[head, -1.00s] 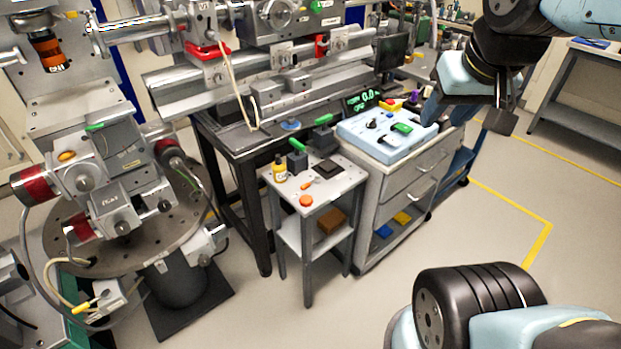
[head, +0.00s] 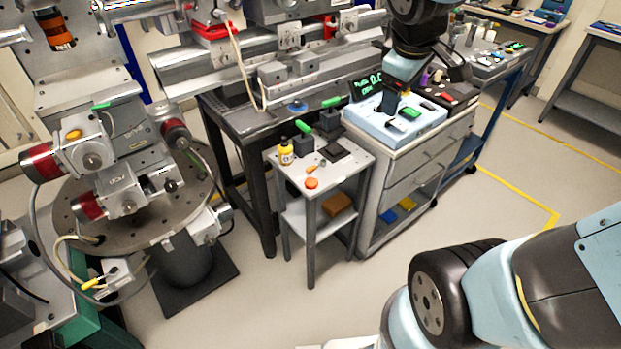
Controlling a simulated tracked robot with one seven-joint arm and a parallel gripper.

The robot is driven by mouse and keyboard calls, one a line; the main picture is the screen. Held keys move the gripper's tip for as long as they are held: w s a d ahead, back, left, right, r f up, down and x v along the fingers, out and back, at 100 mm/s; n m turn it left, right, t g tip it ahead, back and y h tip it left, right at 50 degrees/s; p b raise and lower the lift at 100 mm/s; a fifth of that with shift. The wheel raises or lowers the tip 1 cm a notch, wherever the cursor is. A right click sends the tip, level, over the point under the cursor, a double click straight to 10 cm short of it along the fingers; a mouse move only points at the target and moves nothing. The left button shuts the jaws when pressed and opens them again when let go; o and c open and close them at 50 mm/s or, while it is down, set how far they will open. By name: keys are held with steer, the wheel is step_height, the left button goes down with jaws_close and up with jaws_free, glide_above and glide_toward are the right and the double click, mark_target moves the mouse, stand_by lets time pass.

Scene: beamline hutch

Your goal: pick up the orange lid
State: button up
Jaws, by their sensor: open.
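The orange lid (head: 311,183) is a small round disc. It lies flat near the front edge of the top of a small grey side table (head: 345,172) in the head view. My gripper (head: 422,84) is open and empty. It shows in front of the drawer cabinet's top, up and to the right of the lid and well apart from it. Part of its fingers blends with the dark things behind.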

steer(key=w+a+f+n, duration=0.4)
steer(key=w+f+n, duration=0.1)
steer(key=w+n, duration=0.1)
steer(key=n+g, duration=0.1)
steer(key=n, duration=1.4)
glide_above(311, 182)
steer(key=s+a, duration=0.1)
steer(key=s, duration=0.1)
step_height(311, 182, down, 27)
steer(key=shift+w+r, duration=0.15)
steer(key=shift+r, duration=0.05)
steer(key=shift+s+x, duration=0.2)
steer(key=shift+x, duration=2.7)
steer(key=shift+a, duration=0.1)
steer(key=c, duration=1.1)
